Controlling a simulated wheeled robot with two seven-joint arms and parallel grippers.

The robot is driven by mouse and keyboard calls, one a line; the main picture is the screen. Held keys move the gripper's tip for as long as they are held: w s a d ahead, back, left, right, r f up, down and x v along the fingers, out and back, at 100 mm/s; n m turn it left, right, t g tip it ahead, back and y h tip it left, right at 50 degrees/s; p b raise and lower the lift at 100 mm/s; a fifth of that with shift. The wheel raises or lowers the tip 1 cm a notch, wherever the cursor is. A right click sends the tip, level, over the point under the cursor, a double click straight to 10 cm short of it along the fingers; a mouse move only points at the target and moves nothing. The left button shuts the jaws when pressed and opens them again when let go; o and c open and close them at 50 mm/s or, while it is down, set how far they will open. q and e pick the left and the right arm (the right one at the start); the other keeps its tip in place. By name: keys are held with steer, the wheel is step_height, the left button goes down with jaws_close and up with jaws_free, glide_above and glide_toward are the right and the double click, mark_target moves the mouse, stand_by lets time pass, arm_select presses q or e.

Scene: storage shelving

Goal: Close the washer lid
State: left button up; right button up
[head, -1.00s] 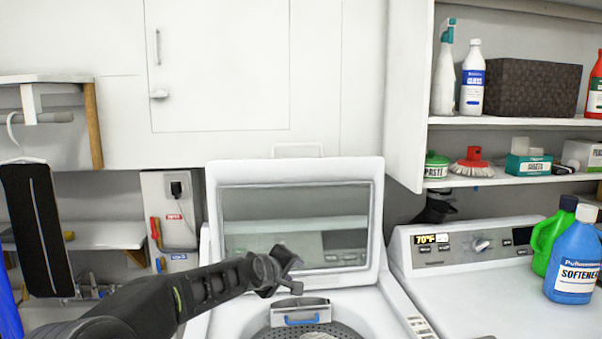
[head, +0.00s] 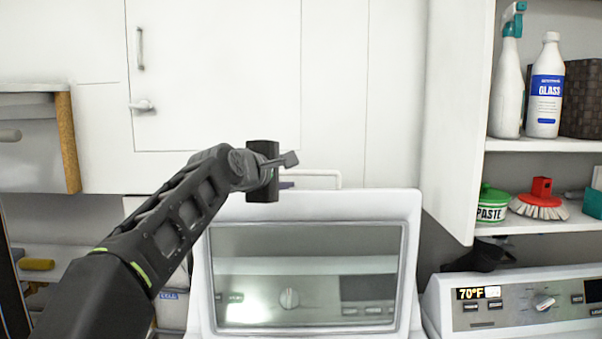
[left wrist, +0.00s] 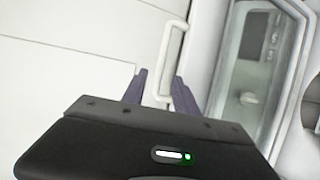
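The washer lid (head: 412,245) stands open and upright, a white frame around a glass window. Its white bar handle (head: 325,174) rises from the top edge. My left gripper (head: 286,183) is at the left part of that handle in the head view. In the left wrist view, its two dark fingers (left wrist: 160,90) are apart, with the lid handle (left wrist: 164,62) appearing between them. I cannot tell if they touch it. The lid (left wrist: 222,85) also shows at the right there. The washer tub is out of view. My right gripper is not in view.
White cabinet doors (head: 215,75) stand behind the lid. A shelf (head: 545,145) at the right holds a spray bottle (head: 508,85), a glass cleaner bottle (head: 544,90), a paste tub (head: 491,205) and a red brush (head: 540,198). A second machine's control panel (head: 520,303) is below.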

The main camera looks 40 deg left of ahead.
mark_target(298, 174)
arm_select(q)
steer(key=p+x, duration=0.3)
steer(key=x, duration=0.5)
steer(key=shift+f, duration=0.1)
jaws_close()
steer(key=shift+f, duration=0.1)
stand_by(1.3)
